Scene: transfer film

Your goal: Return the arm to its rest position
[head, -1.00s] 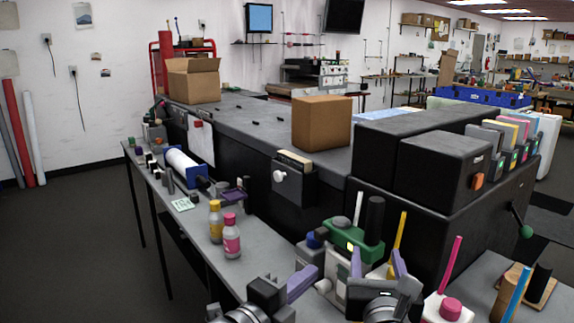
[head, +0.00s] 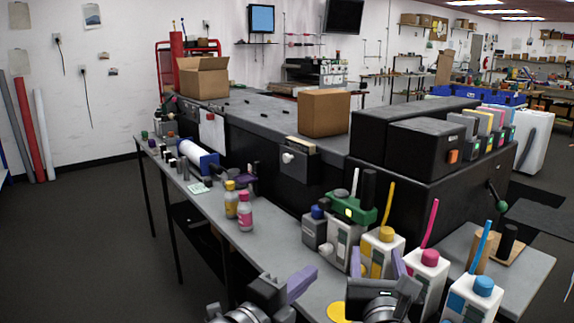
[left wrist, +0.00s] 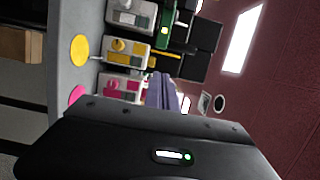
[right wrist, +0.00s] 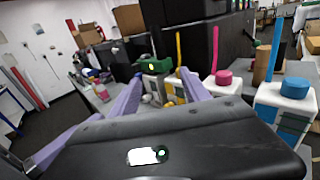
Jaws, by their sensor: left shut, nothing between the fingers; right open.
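My left gripper (head: 300,284) is at the bottom middle of the head view, in front of the table edge. Its purple fingers (left wrist: 162,92) are together in the left wrist view, with nothing between them. My right gripper (head: 377,263) is just to its right in the head view. Its purple fingers stand apart in the right wrist view (right wrist: 160,76), and the gap is empty. Both grippers appear close together, held up near the table's front edge. The arm links behind them are mostly out of frame.
Ink bottles with yellow (head: 380,250), pink (head: 425,275) and blue (head: 475,298) caps stand on the grey table (head: 285,250), close to my right gripper. Yellow and pink small bottles (head: 245,212) stand further left. A large black printer (head: 420,150) is behind. Open floor (head: 90,240) is left.

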